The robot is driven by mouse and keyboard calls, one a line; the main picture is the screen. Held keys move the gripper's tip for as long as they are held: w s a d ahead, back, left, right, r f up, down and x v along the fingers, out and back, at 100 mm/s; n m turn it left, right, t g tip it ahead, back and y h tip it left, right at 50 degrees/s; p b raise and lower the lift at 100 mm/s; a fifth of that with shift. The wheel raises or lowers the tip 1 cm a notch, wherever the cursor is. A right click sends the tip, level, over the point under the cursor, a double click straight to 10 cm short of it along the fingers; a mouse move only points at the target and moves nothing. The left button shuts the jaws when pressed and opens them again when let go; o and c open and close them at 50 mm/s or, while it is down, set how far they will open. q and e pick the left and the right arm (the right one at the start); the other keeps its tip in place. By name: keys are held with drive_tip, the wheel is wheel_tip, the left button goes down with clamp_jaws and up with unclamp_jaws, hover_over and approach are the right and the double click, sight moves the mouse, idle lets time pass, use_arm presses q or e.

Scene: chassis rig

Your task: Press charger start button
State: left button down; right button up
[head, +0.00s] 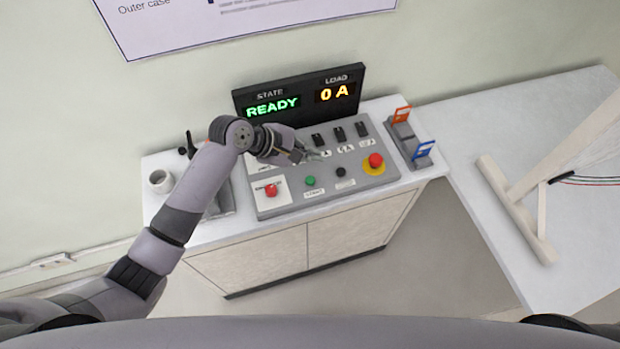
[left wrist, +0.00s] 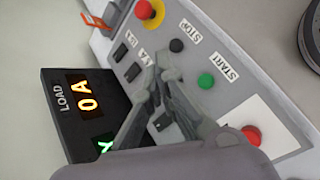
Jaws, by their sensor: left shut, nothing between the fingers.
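The green start button (head: 310,181) sits on the sloped grey control panel (head: 283,201). In the left wrist view the start button (left wrist: 206,81) lies right of the fingertips, beside its START label (left wrist: 227,65). My left gripper (head: 316,156) is shut and empty, over the panel behind the green button and apart from it. In the left wrist view its fingertips (left wrist: 166,62) point towards the black stop button (left wrist: 177,45). The display (head: 299,98) behind reads READY and 0 A. My right gripper is not in view.
A red button (head: 271,190) on a white plate is left of the green one. A red mushroom button (head: 376,160) on yellow stands at the right. Black switches (head: 340,135) line the panel's back. Orange (head: 402,114) and blue (head: 423,149) clamps are further right. A white cup (head: 160,181) stands left.

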use_arm(q)
drive_tip(key=b, duration=0.8)
hover_over(311, 183)
wheel_tip(311, 183, down, 7)
drive_tip(key=shift+w, duration=0.15)
drive_tip(key=shift+f, duration=0.85)
drive_tip(key=shift+f, duration=0.1)
drive_tip(key=shift+f+p, duration=0.3)
drive_tip(key=shift+p, duration=0.05)
